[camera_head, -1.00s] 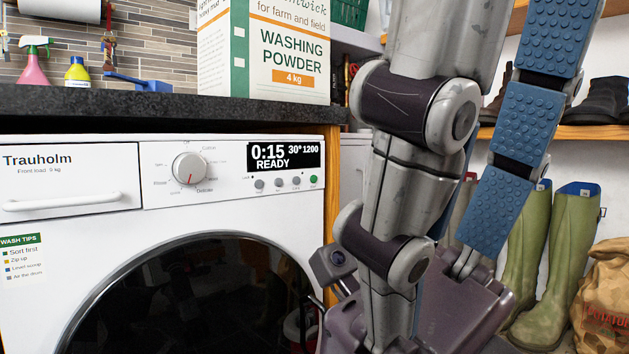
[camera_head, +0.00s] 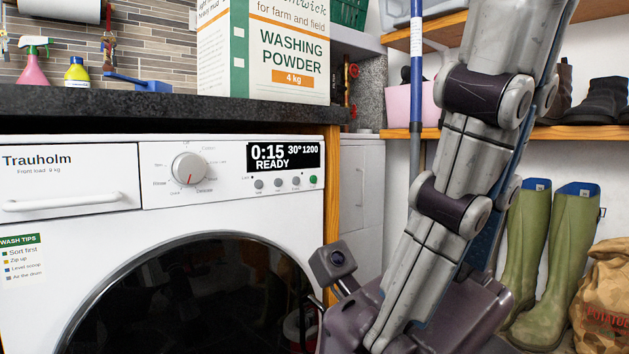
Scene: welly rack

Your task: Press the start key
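The start key is taken to be the green button (camera_head: 313,180) at the right end of the row under the washing machine's display (camera_head: 284,156). The display reads 0:15, 30°, 1200 and READY. Other keys in the row are grey. My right gripper (camera_head: 500,95) rises large in the right half, apart from the key in the picture, with its purple-grey palm at the bottom. Its near grey finger now covers most of the blue-padded finger, and the fingers look closed together with nothing seen between them. Their tips are cut off by the top edge. My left gripper is not in view.
A dark worktop (camera_head: 150,104) overhangs the washing machine (camera_head: 60,300), with a washing powder box (camera_head: 265,50) on it. Green wellies (camera_head: 545,270), a potato sack (camera_head: 605,300) and shelves are at the right. The space in front of the control panel is clear.

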